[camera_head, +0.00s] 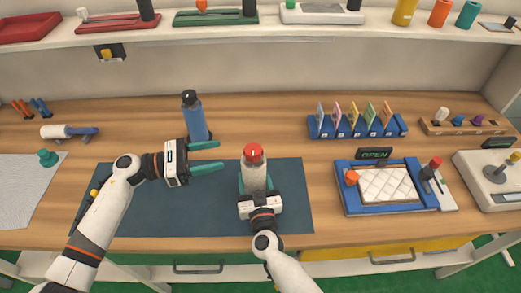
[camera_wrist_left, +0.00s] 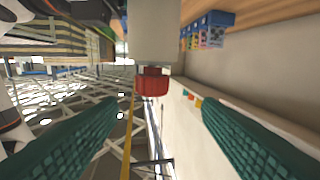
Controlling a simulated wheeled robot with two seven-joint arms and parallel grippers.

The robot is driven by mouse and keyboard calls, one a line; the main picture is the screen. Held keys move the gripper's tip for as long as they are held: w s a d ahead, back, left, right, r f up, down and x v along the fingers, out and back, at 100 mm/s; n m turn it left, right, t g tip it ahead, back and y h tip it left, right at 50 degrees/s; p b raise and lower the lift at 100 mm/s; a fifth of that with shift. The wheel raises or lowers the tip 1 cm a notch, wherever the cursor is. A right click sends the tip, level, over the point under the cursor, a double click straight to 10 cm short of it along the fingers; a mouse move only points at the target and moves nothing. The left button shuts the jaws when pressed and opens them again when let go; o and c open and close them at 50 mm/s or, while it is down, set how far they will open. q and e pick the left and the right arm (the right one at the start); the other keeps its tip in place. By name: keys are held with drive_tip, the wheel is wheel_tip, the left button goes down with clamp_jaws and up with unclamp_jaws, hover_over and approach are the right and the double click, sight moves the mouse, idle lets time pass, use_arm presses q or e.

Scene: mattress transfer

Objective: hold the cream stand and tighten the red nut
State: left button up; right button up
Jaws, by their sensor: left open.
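The cream stand (camera_head: 256,180) is upright on the dark blue mat (camera_head: 295,195), with the red nut (camera_head: 253,153) on its top. My right gripper (camera_head: 254,184) has a finger on each side of the stand and appears shut on it. My left gripper (camera_head: 220,154) is open and empty, to the left of the nut, its fingers pointing right towards it but apart from it. In the left wrist view the red nut (camera_wrist_left: 151,82) shows ahead, between the two spread fingers, with the cream stand (camera_wrist_left: 154,32) appearing above it in that rolled view.
A blue bottle (camera_head: 194,120) stands just behind my left gripper. To the right are a blue card rack (camera_head: 358,130) and a blue-framed tray (camera_head: 345,196). A green knob (camera_head: 47,158) is at the left. The mat's right side is clear.

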sight(260, 151)
use_arm(q)
drive_tip(key=shift+m+g, duration=0.3)
drive_tip(key=shift+m, duration=0.1)
drive_tip(key=d, duration=0.4)
drive_tip(key=w+d, duration=0.1)
drive_tip(key=d, duration=0.7)
drive_tip(key=shift+w+d+f, duration=0.15)
drive_tip(key=shift+d, duration=0.05)
drive_tip(key=c, duration=1)
